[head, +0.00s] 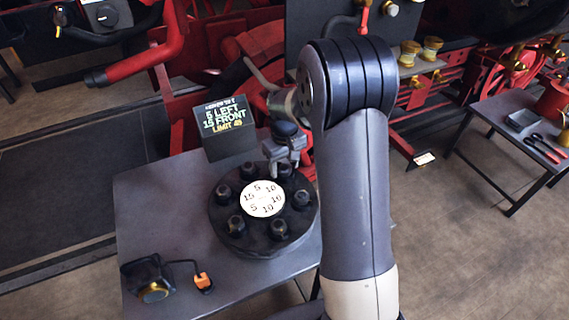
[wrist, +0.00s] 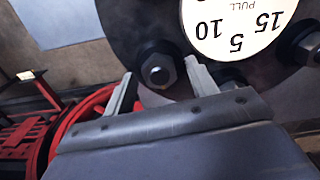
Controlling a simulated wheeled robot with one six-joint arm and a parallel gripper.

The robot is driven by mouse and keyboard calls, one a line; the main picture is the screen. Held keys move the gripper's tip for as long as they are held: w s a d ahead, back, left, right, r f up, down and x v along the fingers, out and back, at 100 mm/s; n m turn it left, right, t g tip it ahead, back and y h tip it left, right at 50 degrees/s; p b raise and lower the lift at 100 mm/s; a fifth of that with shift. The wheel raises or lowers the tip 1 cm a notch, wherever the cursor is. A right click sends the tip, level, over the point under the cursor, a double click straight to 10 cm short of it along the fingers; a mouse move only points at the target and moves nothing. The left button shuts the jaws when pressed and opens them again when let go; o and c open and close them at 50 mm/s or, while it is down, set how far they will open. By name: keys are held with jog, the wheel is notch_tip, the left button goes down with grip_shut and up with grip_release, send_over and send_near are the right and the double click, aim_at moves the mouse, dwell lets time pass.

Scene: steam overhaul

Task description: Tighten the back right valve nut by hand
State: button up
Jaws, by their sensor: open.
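The dark round valve cover (head: 250,243) lies on the grey table, with several dark nuts around its rim and a white numbered disc (head: 262,198) in the middle. The back right nut (head: 285,170) is partly hidden under my gripper (head: 286,160), which points down over it.
A black display box (head: 228,140) reading "5 LEFT, 15 FRONT, LIMIT 45" stands behind the cover. A dark device (head: 148,277) with an orange-tipped cable lies at the front left. A side table (head: 505,120) with tools is at right.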

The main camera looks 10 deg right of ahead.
jog(key=shift+c, duration=0.4)
jog(key=c, duration=0.9)
jog(key=m+b, duration=0.1)
jog(key=m, duration=0.5)
jog(key=shift+m+b, duration=0.4)
jog(key=m+b, duration=0.1)
jog(key=m, duration=0.5)
jog(key=shift+r+m, duration=0.1)
jog(key=shift+m, duration=0.3)
